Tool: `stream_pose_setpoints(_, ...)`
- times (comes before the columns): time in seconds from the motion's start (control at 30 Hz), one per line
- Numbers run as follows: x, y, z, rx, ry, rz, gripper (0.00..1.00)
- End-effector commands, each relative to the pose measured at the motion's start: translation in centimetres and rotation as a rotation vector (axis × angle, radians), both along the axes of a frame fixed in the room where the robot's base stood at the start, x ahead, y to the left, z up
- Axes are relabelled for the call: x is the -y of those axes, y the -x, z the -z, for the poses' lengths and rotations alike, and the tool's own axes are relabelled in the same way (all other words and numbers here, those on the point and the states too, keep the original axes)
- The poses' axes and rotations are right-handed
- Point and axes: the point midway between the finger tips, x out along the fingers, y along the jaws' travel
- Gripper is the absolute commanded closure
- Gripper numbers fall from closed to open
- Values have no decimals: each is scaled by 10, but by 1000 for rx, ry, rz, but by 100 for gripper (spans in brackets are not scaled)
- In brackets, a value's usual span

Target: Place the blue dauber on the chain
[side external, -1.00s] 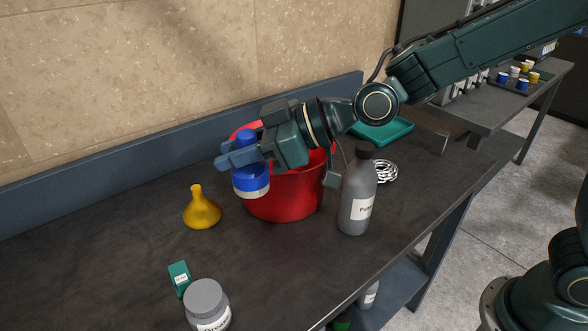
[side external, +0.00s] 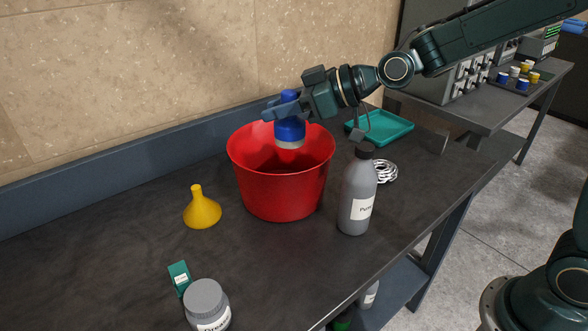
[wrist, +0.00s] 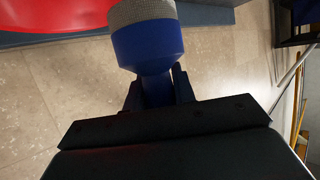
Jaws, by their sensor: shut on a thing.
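The blue dauber (side external: 290,130) has a blue body and a pale pad at its lower end. My gripper (side external: 285,108) is shut on its narrow upper part and holds it upright over the red bucket, near the bucket's rear rim. In the wrist view the dauber (wrist: 148,45) is held between the fingers (wrist: 157,90), its pale textured pad away from the gripper. The chain seems to be the pale coiled item (side external: 385,171) lying on the bench behind the grey bottle, which partly hides it.
The red bucket (side external: 282,190) stands mid-bench. The grey bottle (side external: 357,200) stands between bucket and coil. A teal tray (side external: 385,130) lies behind. A yellow funnel (side external: 202,212), small teal box (side external: 180,277) and grey jar (side external: 206,300) are at left. The dark bench (side external: 110,235) is clear further left.

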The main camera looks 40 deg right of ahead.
Motion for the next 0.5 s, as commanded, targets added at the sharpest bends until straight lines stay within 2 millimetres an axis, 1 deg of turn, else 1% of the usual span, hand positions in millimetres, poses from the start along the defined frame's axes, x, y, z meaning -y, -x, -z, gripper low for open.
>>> stream_pose_setpoints(0.03, 16, -5, -2, 0, -2, 20, 99)
stream_pose_setpoints(0.3, 85, -18, -8, -2, -4, 97, 99)
stream_pose_setpoints(0.5, 138, -21, -13, 0, -5, 150, 99)
